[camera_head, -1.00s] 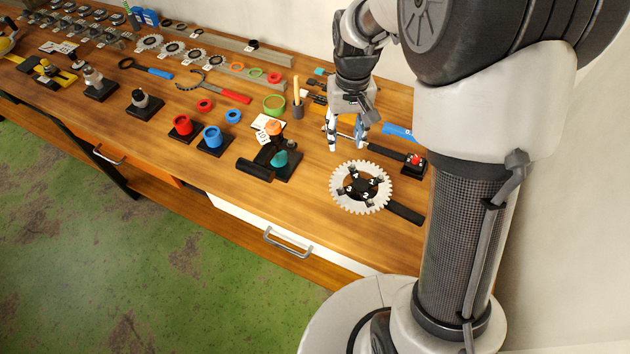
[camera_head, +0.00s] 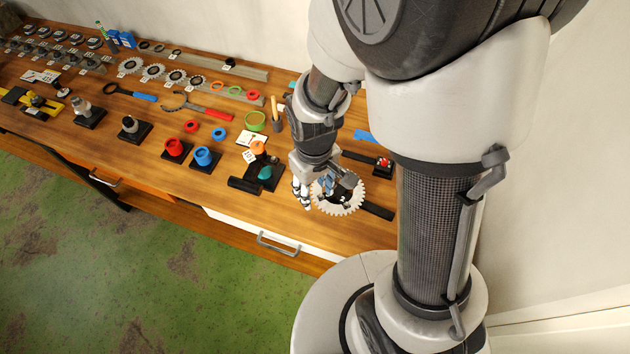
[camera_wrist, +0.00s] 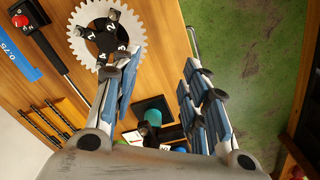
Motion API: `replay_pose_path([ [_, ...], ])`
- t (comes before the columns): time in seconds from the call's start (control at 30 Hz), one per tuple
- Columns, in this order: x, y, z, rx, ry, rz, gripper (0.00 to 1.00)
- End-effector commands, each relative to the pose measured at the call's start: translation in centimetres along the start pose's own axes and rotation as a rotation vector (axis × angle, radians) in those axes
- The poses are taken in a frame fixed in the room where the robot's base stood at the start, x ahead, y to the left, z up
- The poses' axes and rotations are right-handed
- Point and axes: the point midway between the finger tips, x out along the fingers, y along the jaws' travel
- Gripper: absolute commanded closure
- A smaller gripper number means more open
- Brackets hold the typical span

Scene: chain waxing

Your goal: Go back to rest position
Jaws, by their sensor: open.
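My gripper (camera_head: 318,192) is open, with nothing visible between its fingers. In the head view it hangs low over the front right part of the workbench (camera_head: 225,190), in front of a white toothed gear (camera_head: 338,209) that it partly hides. In the wrist view my gripper's fingers (camera_wrist: 160,78) are spread apart, and the gear (camera_wrist: 84,43) with its black numbered centre shows beyond the left finger. I cannot tell the exact height of the fingers above the bench.
A black stand with an orange and a teal piece (camera_head: 265,173) is left of my gripper. Green floor (camera_head: 120,250) is clear.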

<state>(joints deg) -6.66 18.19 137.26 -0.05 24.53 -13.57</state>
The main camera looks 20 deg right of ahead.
Motion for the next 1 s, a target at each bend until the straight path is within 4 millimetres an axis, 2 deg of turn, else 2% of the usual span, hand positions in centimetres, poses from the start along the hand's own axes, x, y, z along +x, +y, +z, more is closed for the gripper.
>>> replay_pose_path([
  [0.17, -0.3, -0.3, 0.7, -0.017, 0.000, 0.000, 0.59],
  [0.77, -0.3, -0.3, 0.7, -0.016, 0.002, 0.000, 0.59],
  [0.87, -0.8, -0.2, 0.6, -0.003, 0.019, 0.005, 0.59],
  [1.0, -2.8, 0.3, 0.8, 0.046, 0.079, 0.019, 0.59],
])
